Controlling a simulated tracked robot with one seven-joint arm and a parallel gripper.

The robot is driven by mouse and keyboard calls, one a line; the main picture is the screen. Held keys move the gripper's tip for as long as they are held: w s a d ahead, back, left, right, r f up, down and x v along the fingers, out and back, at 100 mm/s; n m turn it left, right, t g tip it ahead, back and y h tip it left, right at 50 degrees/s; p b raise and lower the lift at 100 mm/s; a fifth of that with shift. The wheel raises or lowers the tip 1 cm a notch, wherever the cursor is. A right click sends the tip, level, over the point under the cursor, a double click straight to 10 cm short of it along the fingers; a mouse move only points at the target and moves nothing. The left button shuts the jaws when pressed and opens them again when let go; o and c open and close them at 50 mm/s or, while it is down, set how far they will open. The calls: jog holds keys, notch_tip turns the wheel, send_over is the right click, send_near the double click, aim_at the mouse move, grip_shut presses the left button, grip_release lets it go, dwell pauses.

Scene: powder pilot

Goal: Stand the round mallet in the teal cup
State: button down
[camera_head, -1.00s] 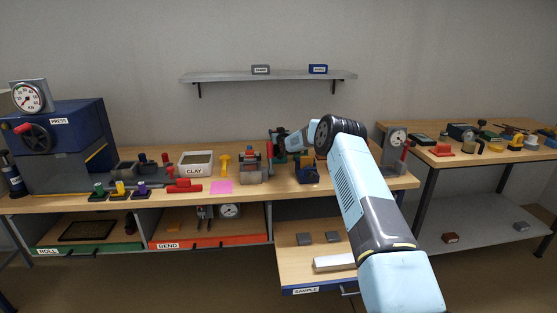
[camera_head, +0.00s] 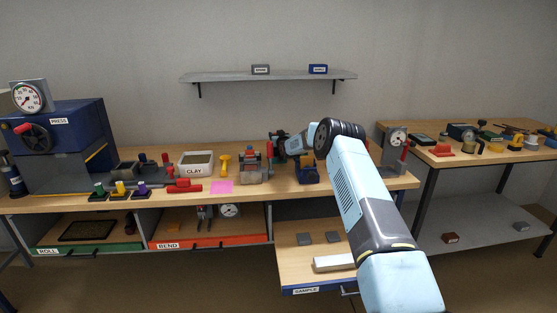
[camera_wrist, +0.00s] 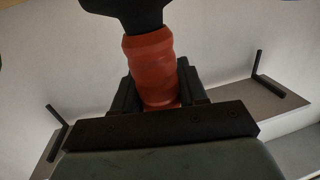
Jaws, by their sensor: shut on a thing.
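In the wrist view, my gripper (camera_wrist: 158,92) is shut on a red-orange ribbed handle with a wide black part at its far end (camera_wrist: 128,12). This looks like the round mallet (camera_wrist: 150,62), though the black part is cut off by the frame's top edge. In the head view, my gripper (camera_head: 278,147) is over the back of the bench, right of the red-topped device, small and partly hidden by my wrist. The teal cup cannot be made out clearly; a dark teal patch shows around the gripper there.
A dial gauge (camera_head: 397,138) stands at the right end. A wall shelf (camera_head: 270,76) hangs above.

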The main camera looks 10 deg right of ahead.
jog(key=c, duration=0.5)
grip_release()
jog(key=shift+f, duration=0.1)
jog(key=shift+s, duration=0.1)
